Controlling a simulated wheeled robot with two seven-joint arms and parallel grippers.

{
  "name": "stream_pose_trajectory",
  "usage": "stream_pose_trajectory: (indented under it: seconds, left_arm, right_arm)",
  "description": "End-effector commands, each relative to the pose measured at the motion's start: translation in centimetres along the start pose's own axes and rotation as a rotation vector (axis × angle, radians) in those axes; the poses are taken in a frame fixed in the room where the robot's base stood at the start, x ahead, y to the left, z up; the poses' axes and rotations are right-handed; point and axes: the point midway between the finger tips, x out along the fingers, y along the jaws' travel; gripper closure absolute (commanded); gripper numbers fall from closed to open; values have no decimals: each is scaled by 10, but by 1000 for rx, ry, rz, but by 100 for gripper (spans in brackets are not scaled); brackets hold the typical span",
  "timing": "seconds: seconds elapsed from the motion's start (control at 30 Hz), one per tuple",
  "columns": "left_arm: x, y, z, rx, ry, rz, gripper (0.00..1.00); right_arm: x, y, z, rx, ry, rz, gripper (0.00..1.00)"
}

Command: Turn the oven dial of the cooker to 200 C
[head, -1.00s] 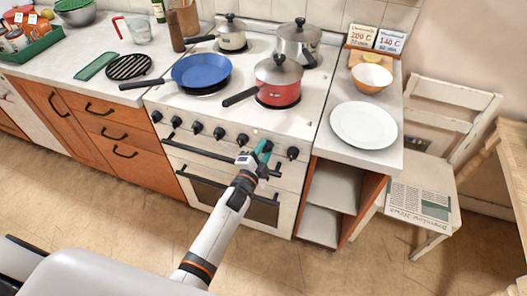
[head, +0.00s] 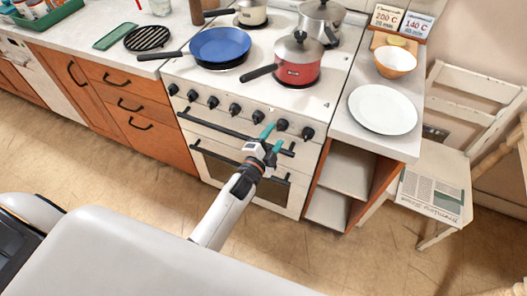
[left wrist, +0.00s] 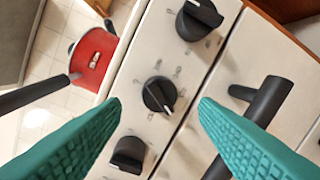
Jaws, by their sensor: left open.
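The cooker (head: 190,125) has a row of several black dials along its white front panel. My left gripper (head: 271,139) is open and empty in front of the panel's right part, just below the second dial from the right (head: 282,125). In the left wrist view, a dial with a white pointer (left wrist: 158,95) sits between the teal fingers (left wrist: 160,118), ahead of them and apart from them. Faint marks ring it, too small to read. A neighbouring dial (left wrist: 200,18) is above it and another (left wrist: 128,155) below. I cannot tell which is labelled oven. My right gripper is not in view.
A black oven handle bar (head: 235,130) runs below the dials, and shows close to the right finger in the wrist view (left wrist: 255,120). A red saucepan (head: 297,70) and blue pan (head: 220,47) stand on the hob. Cards reading 200 C (head: 386,19) and 140 C (head: 416,24) stand behind.

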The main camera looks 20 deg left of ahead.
Motion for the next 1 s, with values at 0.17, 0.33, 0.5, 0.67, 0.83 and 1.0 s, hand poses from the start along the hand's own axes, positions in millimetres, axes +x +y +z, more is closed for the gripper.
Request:
stream_pose_trajectory:
  seconds: [0.17,0.33,0.5,0.67,0.83,1.0]
  left_arm:
    - [-41,-2,-1,1,0,-3,45]
    - [-69,-2,-1,0,1,-2,45]
    - [-82,-1,0,1,0,-1,45]
    - [-84,0,0,1,0,-1,45]
    - [-84,0,0,1,0,-1,45]
    - [-83,0,0,1,0,-1,45]
  right_arm:
    - [6,0,0,0,0,0,64]
    - [9,0,-1,0,0,0,64]
    - [11,0,-1,0,0,0,64]
    - [10,0,-1,0,0,0,64]
    - [10,0,-1,0,0,0,64]
    - [10,0,-1,0,0,0,64]
